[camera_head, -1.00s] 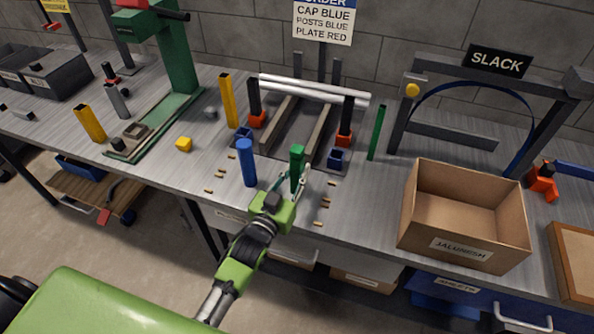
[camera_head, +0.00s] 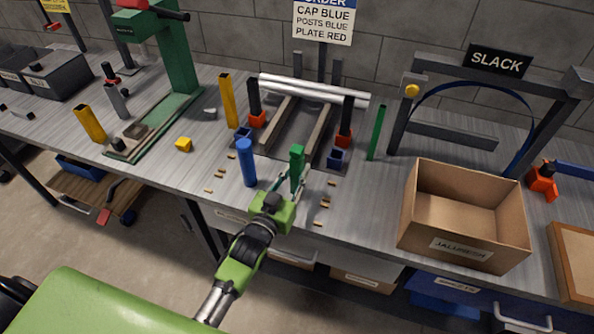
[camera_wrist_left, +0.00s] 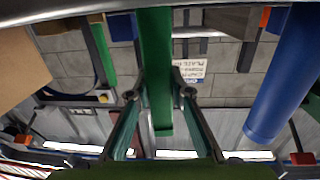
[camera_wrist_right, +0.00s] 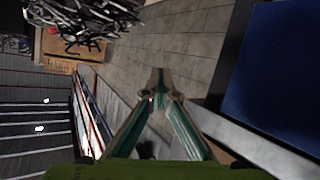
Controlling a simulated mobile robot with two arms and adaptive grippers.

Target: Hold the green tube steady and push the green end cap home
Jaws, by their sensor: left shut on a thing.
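The green tube (camera_head: 297,174) stands upright near the front edge of the bench. My left gripper (camera_head: 293,186) is shut around it from the front. In the left wrist view the tube (camera_wrist_left: 157,60) runs between the two fingers. A slightly wider green block at the tube's top looks like the green end cap (camera_head: 297,152); I cannot tell how deep it sits. My right gripper (camera_wrist_right: 159,82) shows only in the right wrist view, its fingertips together with nothing seen between them, away from the tube.
A blue tube (camera_head: 246,163) stands just left of the green one. A thinner green post (camera_head: 377,132) stands to the right. Small brass pieces (camera_head: 325,203) lie close by. A cardboard box (camera_head: 464,209) is at the right, and a green press (camera_head: 172,50) at the left.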

